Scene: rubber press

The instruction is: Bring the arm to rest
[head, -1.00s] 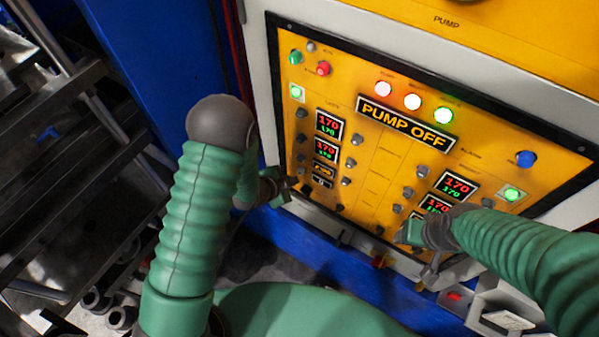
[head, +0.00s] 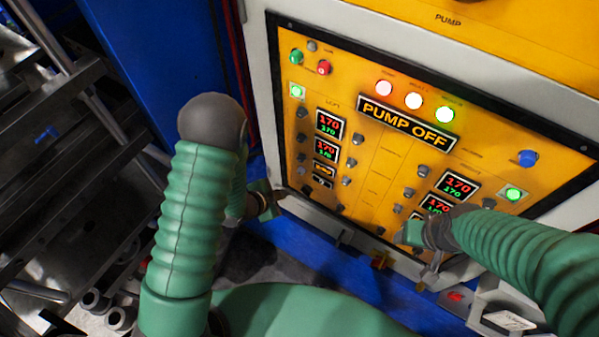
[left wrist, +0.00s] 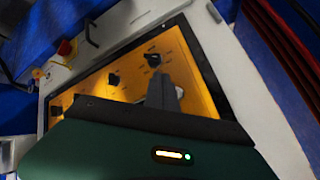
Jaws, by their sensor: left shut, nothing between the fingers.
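My left arm (head: 185,220), in a ribbed green sleeve with a dark grey elbow, comes in from the lower left in the head view. My left gripper (head: 279,201) is shut and empty, beside the lower left corner of the yellow control panel (head: 375,165). In the left wrist view the dark left fingers (left wrist: 164,92) show close together in front of the panel's yellow face and black knobs. My right gripper (head: 428,274) hangs below its sleeved forearm at the panel's lower right. Its fingers are too small to judge.
The panel carries a "PUMP OFF" sign (head: 406,122), lit lamps, knobs and red-green number displays. A blue wall (head: 150,70) stands left of it. Dark metal racks (head: 60,130) fill the far left. An emergency-stop button (left wrist: 66,48) shows in the left wrist view.

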